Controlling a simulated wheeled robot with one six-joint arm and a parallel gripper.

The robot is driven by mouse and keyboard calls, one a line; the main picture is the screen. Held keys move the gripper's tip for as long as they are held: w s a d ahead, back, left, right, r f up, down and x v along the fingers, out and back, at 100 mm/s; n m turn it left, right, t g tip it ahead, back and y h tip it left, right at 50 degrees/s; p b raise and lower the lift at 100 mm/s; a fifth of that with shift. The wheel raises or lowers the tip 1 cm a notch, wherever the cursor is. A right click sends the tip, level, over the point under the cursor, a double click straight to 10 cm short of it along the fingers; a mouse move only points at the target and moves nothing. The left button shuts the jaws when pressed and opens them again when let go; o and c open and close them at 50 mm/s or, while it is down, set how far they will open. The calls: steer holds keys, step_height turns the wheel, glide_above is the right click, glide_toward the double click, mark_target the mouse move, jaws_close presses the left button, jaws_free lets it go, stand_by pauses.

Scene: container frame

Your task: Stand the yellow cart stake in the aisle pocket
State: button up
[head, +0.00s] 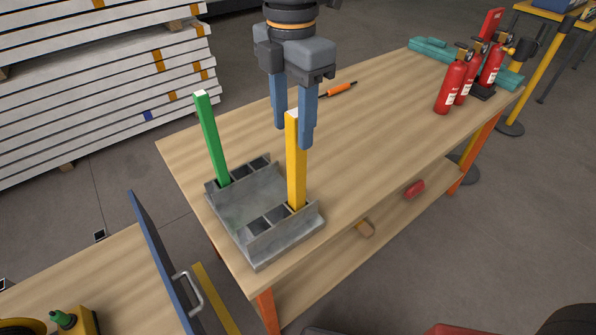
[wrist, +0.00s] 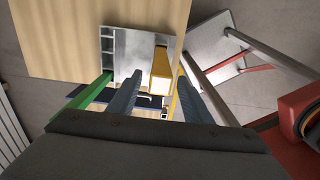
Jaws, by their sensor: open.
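The yellow cart stake (head: 297,170) stands upright in the grey container frame (head: 250,205), in the end pocket of the near row. Two empty pockets lie to its left in that row. My gripper (head: 292,135) is open, pointing down, with one finger on each side of the stake's upper end. In the wrist view the yellow stake (wrist: 160,70) shows between the two spread fingers (wrist: 158,88). I cannot tell whether either finger touches it. The stake's foot is inside the pocket and hidden.
A green stake (head: 211,140) stands in the frame's far row, beside empty pockets. An orange-handled tool (head: 341,89) lies behind my gripper. Red fire extinguishers (head: 451,88) and a teal case (head: 435,48) are at the table's far right. The middle of the tabletop (head: 390,120) is clear.

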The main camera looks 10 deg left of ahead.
mark_target(296, 147)
steer(key=shift+w+d+f+p, duration=0.15)
steer(key=shift+f+p, duration=0.35)
steer(key=shift+f, duration=1.05)
steer(key=shift+w+d+f+p, duration=0.15)
steer(key=shift+f+p, duration=0.3)
steer(key=shift+f, duration=1.05)
steer(key=shift+a, duration=0.1)
jaws_close()
